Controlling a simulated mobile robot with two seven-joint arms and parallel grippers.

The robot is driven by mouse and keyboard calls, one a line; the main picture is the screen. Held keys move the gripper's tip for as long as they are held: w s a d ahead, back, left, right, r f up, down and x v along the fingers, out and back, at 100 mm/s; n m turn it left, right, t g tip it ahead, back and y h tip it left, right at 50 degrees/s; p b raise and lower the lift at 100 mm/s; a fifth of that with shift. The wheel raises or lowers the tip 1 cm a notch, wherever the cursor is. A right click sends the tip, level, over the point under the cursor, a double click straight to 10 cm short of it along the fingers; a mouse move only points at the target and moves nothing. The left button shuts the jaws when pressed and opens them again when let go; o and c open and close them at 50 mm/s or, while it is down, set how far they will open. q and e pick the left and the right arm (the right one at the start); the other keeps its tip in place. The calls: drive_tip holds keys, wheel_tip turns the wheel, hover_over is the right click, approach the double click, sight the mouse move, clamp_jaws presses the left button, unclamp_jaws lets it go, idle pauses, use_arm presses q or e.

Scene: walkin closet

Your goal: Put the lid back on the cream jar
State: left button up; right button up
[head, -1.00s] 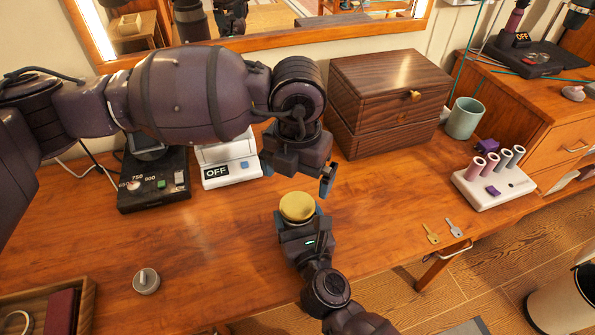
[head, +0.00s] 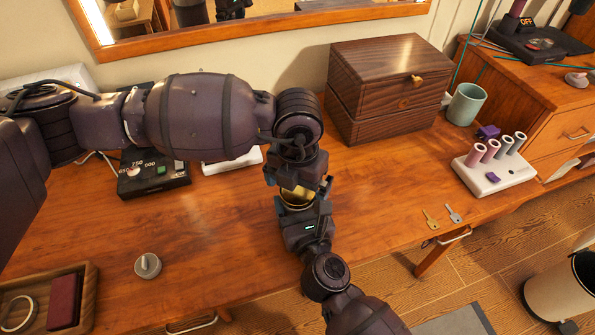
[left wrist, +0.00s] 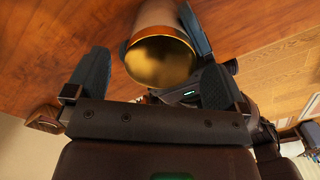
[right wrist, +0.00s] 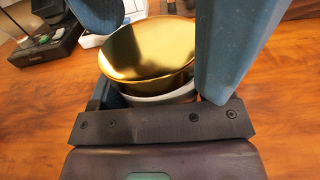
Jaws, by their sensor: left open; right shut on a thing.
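A round gold piece (head: 297,197), which looks like the lid, sits on top of a pale jar between my two grippers. The left wrist view shows the gold face (left wrist: 160,62) and the beige jar side (left wrist: 166,14). The right wrist view shows the gold piece (right wrist: 148,48) over a pale rim (right wrist: 165,95); I cannot tell whether it is fully seated. My right gripper (head: 302,208) is shut on the jar from the front. My left gripper (head: 299,183) is open just above, its fingers either side of the gold top. The fingers partly hide the jar.
A dark wooden box (head: 385,90) and a green cup (head: 466,104) stand at the back. A white holder with rolls (head: 494,172) and two keys (head: 442,216) lie to the right. A grey knob-like piece (head: 148,265) and a wooden tray (head: 90,290) are left.

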use_arm(q)
drive_tip(key=shift+f, duration=0.35)
drive_tip(key=c, duration=0.9)
drive_tip(key=m, duration=0.5)
drive_tip(key=shift+m, duration=0.4)
drive_tip(key=shift+c, duration=0.3)
drive_tip(key=m, duration=0.4)
drive_tip(key=o, duration=1)
drive_tip(key=shift+c, duration=0.2)
